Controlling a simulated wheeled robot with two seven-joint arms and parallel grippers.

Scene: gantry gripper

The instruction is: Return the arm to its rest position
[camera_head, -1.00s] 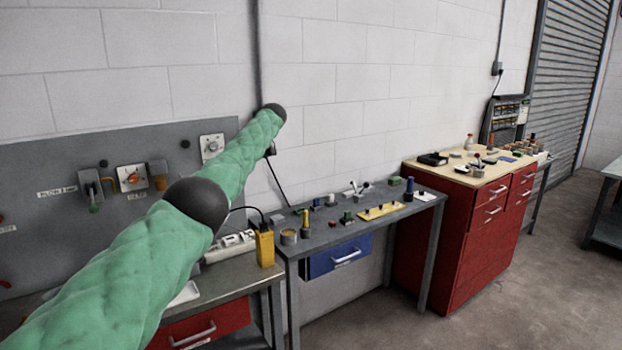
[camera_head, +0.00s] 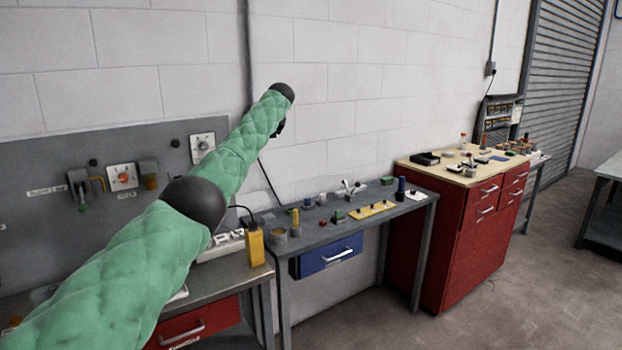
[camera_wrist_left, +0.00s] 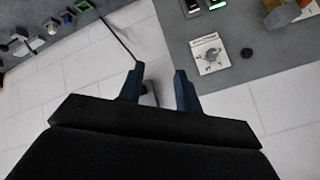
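My left arm, in a green quilted sleeve with black joints, reaches from the lower left across the head view towards the wall. My left gripper (camera_head: 279,128) is mostly hidden behind the arm's black end there; only a small dark part shows. In the left wrist view the two dark blue fingers of my left gripper (camera_wrist_left: 160,80) stand apart with a clear gap. I see nothing held between them; wall and a small grey item show beyond the gap. My right gripper is in neither view.
A grey wall panel (camera_head: 50,165) with switches is behind the arm. A grey bench (camera_head: 335,222) with small parts, a yellow device (camera_head: 254,249) and a red cabinet (camera_head: 448,235) line the wall. Open floor (camera_head: 530,285) lies at the right.

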